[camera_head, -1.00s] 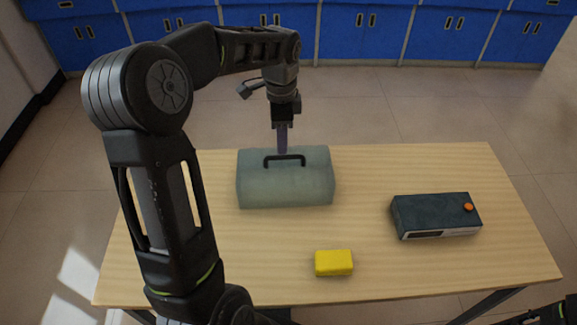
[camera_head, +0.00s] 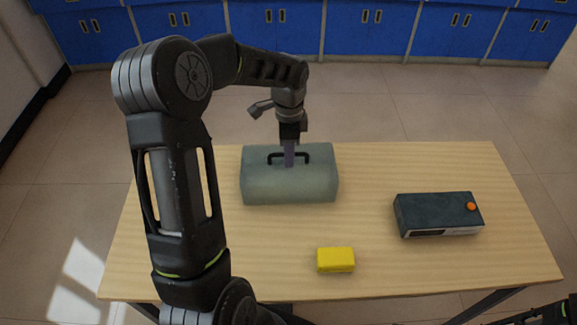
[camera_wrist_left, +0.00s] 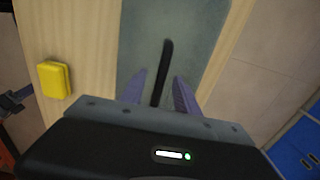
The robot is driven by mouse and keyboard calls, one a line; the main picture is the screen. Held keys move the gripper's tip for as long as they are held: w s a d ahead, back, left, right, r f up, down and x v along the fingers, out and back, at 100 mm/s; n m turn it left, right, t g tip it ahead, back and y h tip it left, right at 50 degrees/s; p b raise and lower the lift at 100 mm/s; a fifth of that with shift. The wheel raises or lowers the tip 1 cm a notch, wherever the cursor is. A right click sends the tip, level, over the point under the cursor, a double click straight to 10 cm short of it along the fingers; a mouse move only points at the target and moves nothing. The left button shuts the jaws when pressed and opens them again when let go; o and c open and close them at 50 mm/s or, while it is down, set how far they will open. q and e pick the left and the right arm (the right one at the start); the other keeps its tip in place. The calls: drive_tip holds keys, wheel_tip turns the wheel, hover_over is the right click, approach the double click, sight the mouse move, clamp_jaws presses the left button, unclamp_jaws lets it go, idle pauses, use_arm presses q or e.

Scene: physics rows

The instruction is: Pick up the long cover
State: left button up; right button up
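The long cover (camera_head: 289,187) is a grey-green box shape with a black handle on top, standing at the back left of the table. In the left wrist view its top (camera_wrist_left: 200,35) lies below the gripper, and the black handle (camera_wrist_left: 167,60) runs between the fingers. My left gripper (camera_head: 289,160) points down at the handle's middle. In the left wrist view its two purple fingers (camera_wrist_left: 158,90) are apart, one on each side of the handle, with gaps showing. My right gripper is not clearly seen; only a bit of dark arm shows at the bottom right corner.
A wooden table (camera_head: 250,250) carries a yellow block (camera_head: 336,260) at the front and a dark box with an orange button (camera_head: 438,215) at the right. The yellow block also shows in the left wrist view (camera_wrist_left: 55,80). Blue cabinets (camera_head: 400,30) stand behind.

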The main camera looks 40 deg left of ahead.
use_arm(q)
drive_tip(key=shift+f, duration=0.75)
drive_tip(key=shift+c, duration=0.2)
clamp_jaws()
idle(1.1)
